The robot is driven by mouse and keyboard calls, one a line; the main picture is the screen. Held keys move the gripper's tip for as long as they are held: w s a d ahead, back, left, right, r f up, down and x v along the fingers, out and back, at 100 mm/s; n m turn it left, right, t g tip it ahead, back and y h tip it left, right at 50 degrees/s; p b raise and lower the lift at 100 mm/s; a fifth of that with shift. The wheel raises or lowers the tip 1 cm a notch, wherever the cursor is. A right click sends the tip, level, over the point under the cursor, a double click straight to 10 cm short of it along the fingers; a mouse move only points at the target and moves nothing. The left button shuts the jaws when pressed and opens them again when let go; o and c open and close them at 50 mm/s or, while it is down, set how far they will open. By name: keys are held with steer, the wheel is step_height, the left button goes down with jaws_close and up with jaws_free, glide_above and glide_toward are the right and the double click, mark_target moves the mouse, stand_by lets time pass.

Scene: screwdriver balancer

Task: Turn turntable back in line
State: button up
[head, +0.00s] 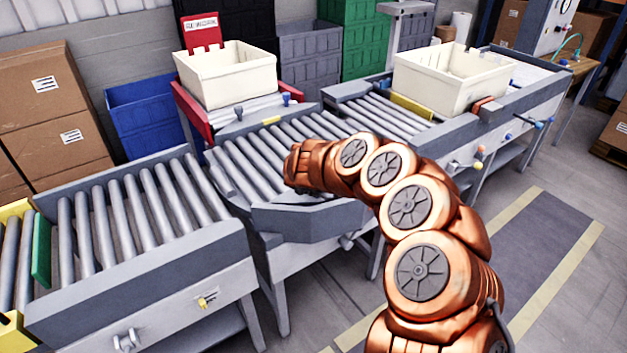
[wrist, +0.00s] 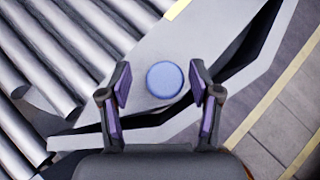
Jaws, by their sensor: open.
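The turntable (head: 245,165) is a grey roller deck between the left and right conveyors in the head view. Its near side plate (head: 310,220) runs at an angle to the side rail of the left conveyor. My gripper (wrist: 160,84) is open in the wrist view, its purple-padded fingers on either side of a round blue knob (wrist: 165,79). The knob sits on a grey plate beside the rollers. I cannot tell whether the fingers touch it. In the head view my arm hides the fingers and this knob.
The left conveyor (head: 140,265) carries a green stop plate (head: 41,250). A cream tote (head: 228,80) stands on the red-framed branch behind. Another cream tote (head: 450,85) stands on the right conveyor (head: 520,110). A blue bin (head: 145,110) and cardboard boxes (head: 50,110) stand back left.

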steer(key=v, duration=1.2)
stand_by(0.6)
